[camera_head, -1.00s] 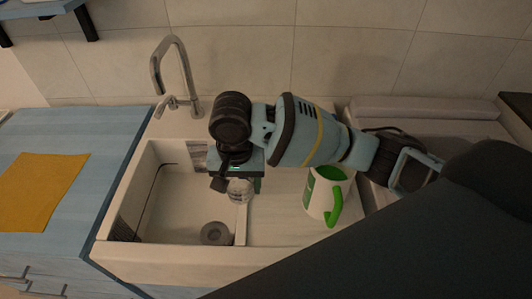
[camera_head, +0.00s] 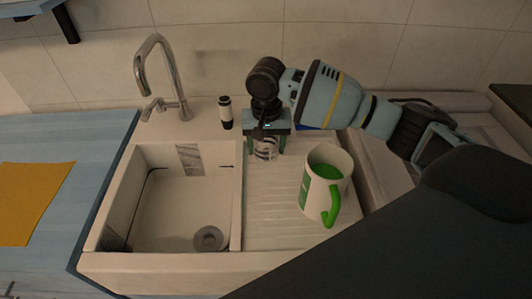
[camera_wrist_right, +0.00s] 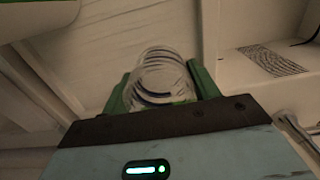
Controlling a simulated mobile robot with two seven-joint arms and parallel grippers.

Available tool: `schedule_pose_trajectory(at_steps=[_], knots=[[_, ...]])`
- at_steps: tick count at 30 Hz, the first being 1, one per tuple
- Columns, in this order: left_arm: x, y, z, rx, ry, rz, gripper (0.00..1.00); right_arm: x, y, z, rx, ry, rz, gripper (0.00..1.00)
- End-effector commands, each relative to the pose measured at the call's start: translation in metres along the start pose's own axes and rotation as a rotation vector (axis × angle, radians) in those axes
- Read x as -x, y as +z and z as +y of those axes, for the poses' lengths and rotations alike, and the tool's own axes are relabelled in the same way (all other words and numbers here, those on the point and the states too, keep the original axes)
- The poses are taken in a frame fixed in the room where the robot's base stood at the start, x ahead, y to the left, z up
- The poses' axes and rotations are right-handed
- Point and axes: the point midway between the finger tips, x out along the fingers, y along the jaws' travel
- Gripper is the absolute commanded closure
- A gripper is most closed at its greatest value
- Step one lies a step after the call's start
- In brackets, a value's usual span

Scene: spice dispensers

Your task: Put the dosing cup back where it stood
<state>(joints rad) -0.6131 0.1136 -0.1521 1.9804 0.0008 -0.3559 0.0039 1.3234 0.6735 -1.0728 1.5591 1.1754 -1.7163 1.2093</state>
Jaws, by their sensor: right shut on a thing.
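The dosing cup (camera_head: 265,151) is a small clear cup with dark bands. My right gripper (camera_head: 266,146) is shut on it, with one green finger on each side, and points down over the back left of the ribbed drainboard (camera_head: 274,205). In the right wrist view, the cup (camera_wrist_right: 160,76) sits between the green fingers (camera_wrist_right: 160,98). Whether its base touches the drainboard is unclear. My left gripper is not in view.
A white mug (camera_head: 315,193) with green inside and handle stands right of the cup. A black-and-white container (camera_head: 226,113) stands on the back ledge. The sink basin (camera_head: 175,215) and tap (camera_head: 178,80) are left.

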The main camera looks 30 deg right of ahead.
Motion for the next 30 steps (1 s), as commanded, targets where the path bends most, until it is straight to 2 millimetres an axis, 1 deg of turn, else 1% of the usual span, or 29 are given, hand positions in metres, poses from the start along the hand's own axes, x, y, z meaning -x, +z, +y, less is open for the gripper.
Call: schedule_pose_trajectory(at_steps=[5,8,16,27,28,30], knots=[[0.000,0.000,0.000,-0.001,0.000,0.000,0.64,0.001,-0.003,0.002,0.000,-0.001,0.001,0.73],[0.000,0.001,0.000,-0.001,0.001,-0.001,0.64,-0.003,-0.003,0.002,0.000,0.001,0.000,0.73],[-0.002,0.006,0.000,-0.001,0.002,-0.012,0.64,-0.034,-0.003,0.003,-0.001,0.003,0.000,0.73],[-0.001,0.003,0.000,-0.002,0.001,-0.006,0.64,-0.037,-0.003,0.002,-0.001,0.000,0.002,0.73],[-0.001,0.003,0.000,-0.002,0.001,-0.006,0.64,-0.037,-0.003,0.002,-0.001,0.001,0.002,0.38],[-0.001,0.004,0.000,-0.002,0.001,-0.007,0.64,-0.037,-0.003,0.002,0.000,0.001,0.001,0.29]])
